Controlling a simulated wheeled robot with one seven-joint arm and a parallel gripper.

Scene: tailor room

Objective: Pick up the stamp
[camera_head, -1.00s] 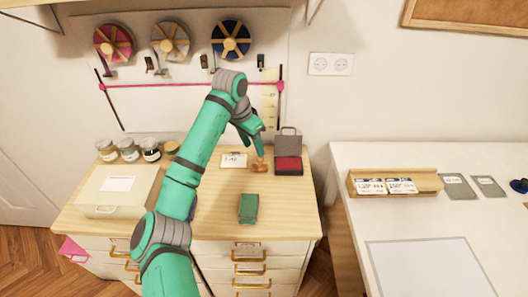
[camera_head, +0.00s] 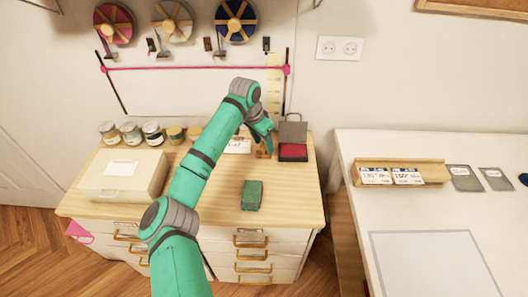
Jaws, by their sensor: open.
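The stamp (camera_head: 262,153) is a small brown wooden piece on the wooden top of the drawer cabinet, just left of the red ink pad. Part of it is hidden behind my gripper. My gripper (camera_head: 268,149) is open and points down at the stamp from above. Its fingers overlap the stamp in the picture. I cannot tell whether they touch it or stand around it.
The open red ink pad (camera_head: 292,152) stands close on the right, a white card (camera_head: 238,147) on the left. A green block (camera_head: 252,195) lies nearer the front. A beige box (camera_head: 121,174) and several jars (camera_head: 131,133) are at the left. A white table (camera_head: 345,150) stands right.

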